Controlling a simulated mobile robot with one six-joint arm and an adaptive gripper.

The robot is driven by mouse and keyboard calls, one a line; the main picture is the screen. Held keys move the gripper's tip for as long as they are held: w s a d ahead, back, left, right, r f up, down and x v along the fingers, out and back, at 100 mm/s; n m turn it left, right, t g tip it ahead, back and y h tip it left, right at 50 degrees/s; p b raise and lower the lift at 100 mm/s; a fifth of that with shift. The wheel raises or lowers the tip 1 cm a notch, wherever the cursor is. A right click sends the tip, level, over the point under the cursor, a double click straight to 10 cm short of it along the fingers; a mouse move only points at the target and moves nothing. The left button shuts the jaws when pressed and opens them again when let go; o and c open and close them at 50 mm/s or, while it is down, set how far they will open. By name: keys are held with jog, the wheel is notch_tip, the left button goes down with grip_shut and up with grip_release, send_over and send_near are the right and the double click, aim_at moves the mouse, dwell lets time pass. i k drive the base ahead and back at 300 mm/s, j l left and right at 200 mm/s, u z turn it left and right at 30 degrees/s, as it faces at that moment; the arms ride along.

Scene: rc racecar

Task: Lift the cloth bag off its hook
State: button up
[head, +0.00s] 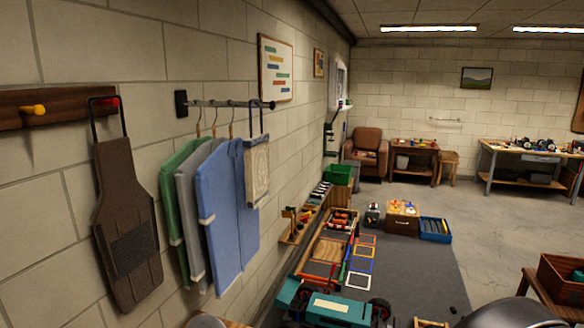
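A small beige cloth bag (257,172) with a faint printed pattern hangs by long dark straps near the free end of a dark wall rail (228,104). It hangs upright beside the blue garment and is apart from the floor. A brown apron-like piece with pockets (128,225) hangs by a black loop at the red peg (110,102) of a wooden peg board (50,108) at the left.
Green, grey and blue garments (222,215) hang on hangers left of the bag. Below stand a wooden wall shelf (293,238), a teal toy car (330,308) and low trays on a grey mat (415,275). The concrete floor (480,220) at right is mostly clear.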

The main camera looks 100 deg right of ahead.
aim_at(257, 151)
jog(key=z, duration=3.25)
jog(key=i+l+u, duration=0.1)
jog(key=u, duration=0.4)
jog(key=i+l+u, duration=0.1)
jog(key=l+u, duration=0.15)
jog(key=u, duration=0.25)
jog(key=l+u, duration=0.2)
jog(key=u, duration=0.3)
jog(key=i, duration=0.05)
